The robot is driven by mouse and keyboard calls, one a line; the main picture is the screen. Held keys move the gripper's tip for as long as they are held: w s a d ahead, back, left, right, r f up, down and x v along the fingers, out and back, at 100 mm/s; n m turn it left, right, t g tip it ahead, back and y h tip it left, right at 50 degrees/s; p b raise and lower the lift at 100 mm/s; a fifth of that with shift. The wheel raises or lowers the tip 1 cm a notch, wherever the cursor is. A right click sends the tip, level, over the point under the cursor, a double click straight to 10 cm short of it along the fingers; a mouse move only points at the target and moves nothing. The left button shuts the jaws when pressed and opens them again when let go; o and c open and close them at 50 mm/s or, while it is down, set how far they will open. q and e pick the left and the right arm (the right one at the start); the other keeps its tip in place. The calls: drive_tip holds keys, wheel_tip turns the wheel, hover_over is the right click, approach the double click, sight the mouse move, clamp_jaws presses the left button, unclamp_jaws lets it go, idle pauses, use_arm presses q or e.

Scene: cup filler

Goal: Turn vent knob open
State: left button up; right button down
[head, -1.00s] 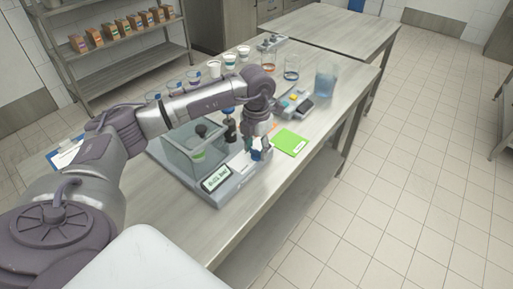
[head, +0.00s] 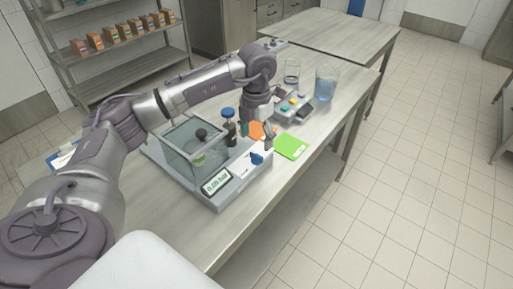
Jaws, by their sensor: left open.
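The cup filler is a grey machine (head: 216,190) on the bench with a clear chamber (head: 180,150) and a small display (head: 216,181) that seems to read about 0.09 bar. The blue vent knob (head: 257,158) sits on its right front part, uncovered, beside a short printed scale. My left gripper (head: 257,137) is open and empty, a little above and behind the knob, apart from it. A dark post with a blue cap (head: 229,122) stands behind the chamber. My right gripper does not show.
A device with coloured buttons (head: 293,108), an empty glass (head: 291,73) and a jug of blue liquid (head: 326,85) stand farther back. The bench's right front edge is clear.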

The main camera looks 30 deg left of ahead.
sight(257, 154)
use_arm(q)
wheel_tip(257, 154, up, 6)
drive_tip(key=shift+d, duration=0.1)
idle(0.7)
